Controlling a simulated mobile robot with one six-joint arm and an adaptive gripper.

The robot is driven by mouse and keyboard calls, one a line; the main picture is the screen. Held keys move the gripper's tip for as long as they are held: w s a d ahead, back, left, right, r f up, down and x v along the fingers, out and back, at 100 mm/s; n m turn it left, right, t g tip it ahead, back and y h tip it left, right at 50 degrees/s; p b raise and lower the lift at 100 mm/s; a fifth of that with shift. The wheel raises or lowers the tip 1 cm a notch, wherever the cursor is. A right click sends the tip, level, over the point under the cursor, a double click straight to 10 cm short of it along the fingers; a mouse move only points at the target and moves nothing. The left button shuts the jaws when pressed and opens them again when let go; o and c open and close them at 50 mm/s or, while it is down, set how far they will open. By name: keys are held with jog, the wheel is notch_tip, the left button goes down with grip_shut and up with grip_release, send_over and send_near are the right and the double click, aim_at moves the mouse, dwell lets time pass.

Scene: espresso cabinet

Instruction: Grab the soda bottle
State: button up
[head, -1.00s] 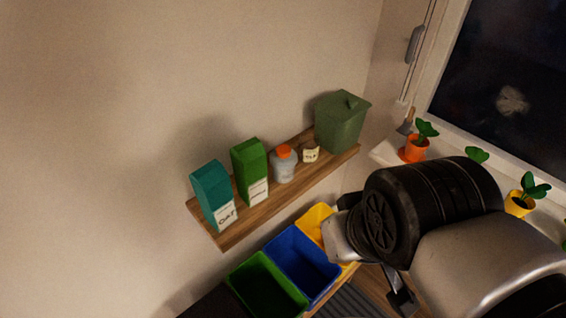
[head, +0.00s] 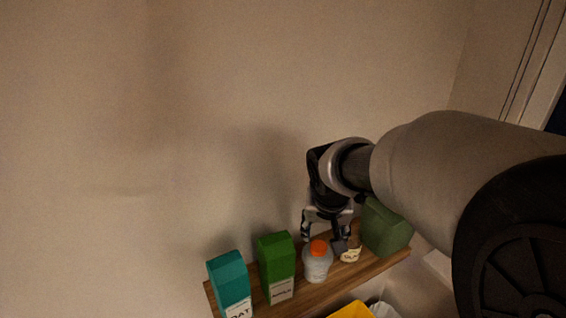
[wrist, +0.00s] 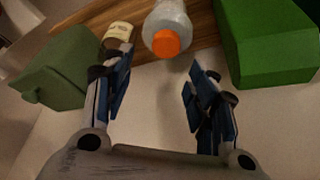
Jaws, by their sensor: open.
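The soda bottle (head: 317,264) is a small clear-grey bottle with an orange cap, standing on a wooden wall shelf (head: 315,298). In the wrist view the bottle (wrist: 167,20) shows at the top middle, its orange cap towards me. My gripper (head: 325,236) is in front of the wall, just above and behind the bottle in the head view. In the wrist view its two fingers (wrist: 155,85) are spread apart with nothing between them. The bottle lies just beyond the fingertips, roughly lined up with the gap. I cannot tell the exact distance.
A green carton (head: 277,268) stands left of the bottle, with a teal carton (head: 230,284) further left. A small labelled jar (head: 351,252) and a green bin (head: 385,228) stand close on the right. A yellow container (head: 351,311) is below the shelf. The wall above is bare.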

aim_at(319, 250)
jog(key=shift+o, duration=1.2)
jog(key=shift+w+a+f, duration=0.1)
jog(key=shift+w+f, duration=0.25)
jog(key=shift+w, duration=0.2)
jog(key=shift+w+f, duration=0.3)
jog(key=shift+w, duration=0.2)
jog(key=o, duration=0.3)
jog(key=f+b, duration=0.1)
jog(key=f, duration=0.2)
jog(key=f+b, duration=0.1)
jog(key=f, duration=0.2)
jog(key=f+b, duration=0.1)
jog(key=f, duration=0.2)
jog(key=shift+w+f, duration=0.25)
jog(key=shift+f, duration=0.15)
jog(key=shift+b+x, duration=1.1)
jog(key=shift+x, duration=1.7)
jog(key=shift+w+r, duration=0.1)
jog(key=shift+r, duration=0.05)
